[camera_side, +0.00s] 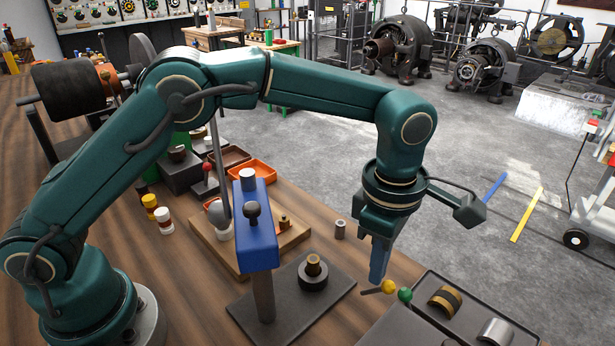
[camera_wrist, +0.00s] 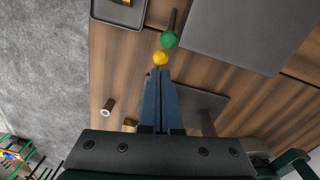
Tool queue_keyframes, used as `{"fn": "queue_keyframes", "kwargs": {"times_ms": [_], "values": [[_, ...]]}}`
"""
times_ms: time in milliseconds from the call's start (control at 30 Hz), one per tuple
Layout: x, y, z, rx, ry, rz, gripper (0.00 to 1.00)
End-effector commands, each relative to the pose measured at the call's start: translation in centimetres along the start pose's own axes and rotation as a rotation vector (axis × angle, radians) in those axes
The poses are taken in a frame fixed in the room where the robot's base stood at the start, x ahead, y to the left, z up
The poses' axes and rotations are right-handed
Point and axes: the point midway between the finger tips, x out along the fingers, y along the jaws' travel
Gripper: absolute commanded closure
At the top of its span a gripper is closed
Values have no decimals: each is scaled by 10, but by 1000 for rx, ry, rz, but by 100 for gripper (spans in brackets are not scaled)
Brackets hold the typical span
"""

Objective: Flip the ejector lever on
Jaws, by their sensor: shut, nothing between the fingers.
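My gripper (camera_side: 377,278) points down with its blue fingers shut and empty. In the wrist view my gripper (camera_wrist: 160,76) has its fingers side by side, tips close to a yellow knob (camera_wrist: 161,58). I cannot tell whether they touch it. In the side view the yellow knob (camera_side: 388,286) is on a short dark rod, just right of the fingertips. A green knob (camera_side: 405,295) is right beside it; in the wrist view the green knob (camera_wrist: 169,40) has a dark rod. No label shows which is the ejector lever, and the lever mounts are hard to make out.
A blue press (camera_side: 256,230) with a dark knob stands left on a dark plate (camera_side: 322,312). A dark tray (camera_side: 470,312) with metal parts is at the right. A small grey cylinder (camera_side: 340,229) stands behind the plate. A red-knobbed lever (camera_side: 207,168) is farther back.

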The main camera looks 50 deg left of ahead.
Motion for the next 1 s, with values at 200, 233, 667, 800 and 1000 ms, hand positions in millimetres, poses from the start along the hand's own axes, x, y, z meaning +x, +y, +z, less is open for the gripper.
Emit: {"fn": "queue_keyframes", "kwargs": {"times_ms": [200, 233, 667, 800, 1000], "values": [[-8, 0, 1, 0, -2, 2, 100], [-12, 1, 1, 0, -4, 4, 100], [-51, 0, 0, 1, -1, 0, 100], [-52, 0, 0, 1, 0, 0, 100], [-51, 0, 0, 0, 0, 0, 100]]}}
